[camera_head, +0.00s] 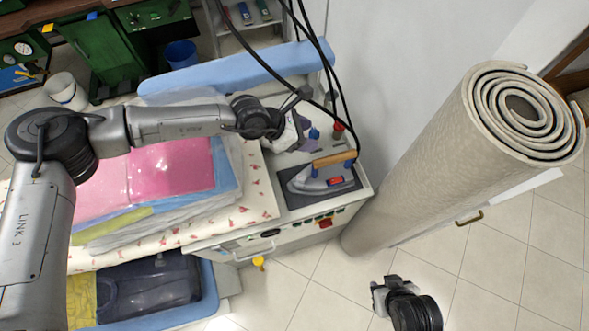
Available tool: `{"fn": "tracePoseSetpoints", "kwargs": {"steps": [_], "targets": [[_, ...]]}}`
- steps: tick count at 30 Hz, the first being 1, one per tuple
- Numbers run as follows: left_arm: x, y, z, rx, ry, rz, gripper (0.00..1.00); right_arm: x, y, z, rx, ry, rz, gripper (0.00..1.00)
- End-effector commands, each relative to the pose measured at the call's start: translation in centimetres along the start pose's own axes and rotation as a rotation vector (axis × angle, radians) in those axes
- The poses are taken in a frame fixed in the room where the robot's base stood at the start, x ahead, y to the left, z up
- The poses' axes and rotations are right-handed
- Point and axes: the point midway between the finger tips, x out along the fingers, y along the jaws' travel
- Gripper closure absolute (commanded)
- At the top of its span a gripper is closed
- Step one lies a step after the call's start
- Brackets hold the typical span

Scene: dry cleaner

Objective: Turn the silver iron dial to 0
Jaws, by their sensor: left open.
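The silver iron (312,184) rests on a dark pad (293,199) at the right end of the ironing station. It has a wooden handle (335,158) and a small red marking on its side. Its dial is too small to make out, and so is its setting. My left gripper (303,130) reaches in from the left and is open, just behind and left of the iron, apart from it. My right gripper (378,297) is low in the picture, over the floor and away from the station; its fingers are not clear.
Black cables hang down behind the iron. A blue and a red-topped item (338,131) stand close to my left gripper. Folded pink clothes (165,180) lie left on the board. A tall rolled carpet (450,150) stands to the right. Floor in front is clear.

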Motion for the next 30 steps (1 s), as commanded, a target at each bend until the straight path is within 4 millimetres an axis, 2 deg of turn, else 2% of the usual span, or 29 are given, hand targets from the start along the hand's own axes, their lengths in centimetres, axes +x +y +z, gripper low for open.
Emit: {"fn": "tracePoseSetpoints", "kwargs": {"steps": [3,6,9,14,20,30], "targets": [[-0.3,-0.2,-3.3,0.119,0.200,-0.039,0.44,0.0,0.0,0.1,0.000,-0.002,-0.001,0.57],[-0.9,-0.6,-5.4,0.187,0.331,-0.076,0.44,0.0,-0.1,0.1,0.001,-0.003,-0.002,0.57],[-1.5,-0.9,-6.7,0.222,0.417,-0.115,0.44,0.0,-0.2,0.2,0.002,-0.005,-0.004,0.57],[-1.8,-1.3,-7.7,0.267,0.477,-0.154,0.44,0.0,-0.2,0.2,0.003,-0.005,-0.005,0.57],[0.1,-1.5,-8.6,0.282,0.472,-0.159,0.44,0.0,-0.2,0.1,0.003,-0.003,-0.005,0.57],[5.7,-2.0,-11.6,0.280,0.470,-0.157,0.44,-0.1,0.1,0.0,-0.003,-0.002,0.001,0.57]]}}
